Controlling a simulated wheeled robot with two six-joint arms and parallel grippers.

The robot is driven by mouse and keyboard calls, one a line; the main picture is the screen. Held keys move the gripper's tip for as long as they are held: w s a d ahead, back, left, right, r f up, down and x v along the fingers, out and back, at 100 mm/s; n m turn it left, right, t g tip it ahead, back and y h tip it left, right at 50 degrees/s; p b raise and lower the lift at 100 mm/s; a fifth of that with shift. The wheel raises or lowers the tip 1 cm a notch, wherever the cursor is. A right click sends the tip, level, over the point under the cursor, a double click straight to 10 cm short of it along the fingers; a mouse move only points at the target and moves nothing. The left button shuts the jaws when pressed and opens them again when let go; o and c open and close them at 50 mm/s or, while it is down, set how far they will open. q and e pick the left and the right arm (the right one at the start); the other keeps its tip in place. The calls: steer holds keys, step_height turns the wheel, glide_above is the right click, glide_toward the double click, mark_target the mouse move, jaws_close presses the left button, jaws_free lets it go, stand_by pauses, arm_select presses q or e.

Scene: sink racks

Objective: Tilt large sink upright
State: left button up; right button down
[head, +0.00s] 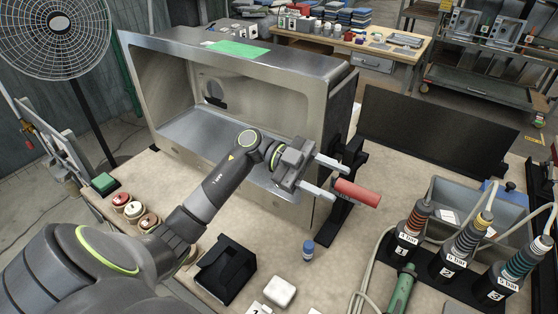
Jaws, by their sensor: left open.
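The large sink (180,127) is a big steel basin at the back left of the workbench. It rests on a long side, its hollow facing me and its round drain hole in the back wall. A green sheet (238,48) lies on its upper face. My left gripper (328,177) is open in front of the sink's right end, its two fingers pointing right. A red cylindrical handle (357,192) on a black bracket is just beyond the fingertips, and the fingers are not closed around it. My arm hides part of the sink's lower edge. My right gripper does not show.
On the workbench (335,260) are a black holder (225,269), a small blue-capped bottle (308,250), a white block (280,291) and numbered tools (412,226) at the right. A black panel (420,135) stands behind. A fan (52,38) is at the left.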

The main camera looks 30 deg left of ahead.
arm_select(q)
steer(key=a+b, duration=0.3)
steer(key=a, duration=1)
steer(key=shift+b, duration=0.4)
steer(key=shift+f, duration=0.1)
